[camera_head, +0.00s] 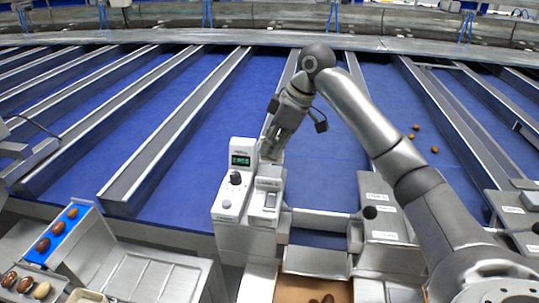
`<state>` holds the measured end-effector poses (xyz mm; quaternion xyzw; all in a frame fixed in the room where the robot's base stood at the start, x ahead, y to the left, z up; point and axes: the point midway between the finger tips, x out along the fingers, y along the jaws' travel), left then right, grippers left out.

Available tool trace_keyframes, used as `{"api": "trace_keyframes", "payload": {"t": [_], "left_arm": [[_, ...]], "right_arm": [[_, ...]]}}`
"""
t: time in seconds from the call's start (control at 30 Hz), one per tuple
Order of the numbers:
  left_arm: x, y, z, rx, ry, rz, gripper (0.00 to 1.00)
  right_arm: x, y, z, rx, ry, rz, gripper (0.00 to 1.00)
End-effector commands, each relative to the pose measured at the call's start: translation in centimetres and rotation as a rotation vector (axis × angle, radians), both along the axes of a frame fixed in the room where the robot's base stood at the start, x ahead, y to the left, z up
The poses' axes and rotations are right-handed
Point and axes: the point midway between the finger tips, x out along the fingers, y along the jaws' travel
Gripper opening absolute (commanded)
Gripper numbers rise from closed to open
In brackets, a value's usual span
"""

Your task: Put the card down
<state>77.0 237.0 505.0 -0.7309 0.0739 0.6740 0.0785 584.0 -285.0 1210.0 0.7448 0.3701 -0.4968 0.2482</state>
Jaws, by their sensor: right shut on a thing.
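My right gripper (271,152) points down just above the back of a small white-grey device (268,200) with a light panel. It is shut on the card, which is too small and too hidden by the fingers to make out. I cannot tell whether the card touches the device. Part of what looks like my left gripper (14,152) shows at the left edge, cut off by the frame, and its jaws are not clear.
A white unit (232,182) with a green display and black knob stands left of the device. A blue strip (60,234) holds several dates. Blue lanes with metal dividers (180,120) stretch behind. A grey box (382,215) stands right. A brown-bottomed bin (312,288) lies in front.

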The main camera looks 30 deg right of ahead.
Motion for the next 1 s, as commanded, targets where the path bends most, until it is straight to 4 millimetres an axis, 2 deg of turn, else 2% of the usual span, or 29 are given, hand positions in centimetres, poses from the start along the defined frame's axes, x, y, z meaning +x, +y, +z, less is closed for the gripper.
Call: {"api": "trace_keyframes", "payload": {"t": [0.03, 0.13, 0.4, 0.67, 0.83, 1.0], "left_arm": [[-0.1, 0.1, 0.8, 0.001, 0.002, 0.000, 0.40], [-0.1, 0.1, 1.6, 0.001, 0.002, 0.000, 0.40], [0.9, 0.0, 3.4, 0.000, -0.014, 0.000, 0.40], [1.1, 0.0, 3.8, -0.001, -0.018, 0.000, 0.40], [1.1, -0.1, 5.5, -0.002, -0.016, 0.001, 0.40], [1.0, -0.1, 6.1, -0.002, -0.016, 0.001, 0.40]], "right_arm": [[0.9, -0.4, -0.1, 0.000, 0.004, -0.003, 0.00], [2.5, -1.1, -0.9, 0.000, 0.004, -0.003, 0.00], [5.9, -2.6, -5.5, 0.001, 0.003, -0.001, 0.00], [6.9, -3.0, -6.9, -0.002, 0.001, 0.000, 0.00], [7.0, -3.2, -8.6, -0.002, 0.004, 0.000, 0.00], [7.1, -3.1, -10.1, -0.002, 0.001, 0.001, 0.00]]}}
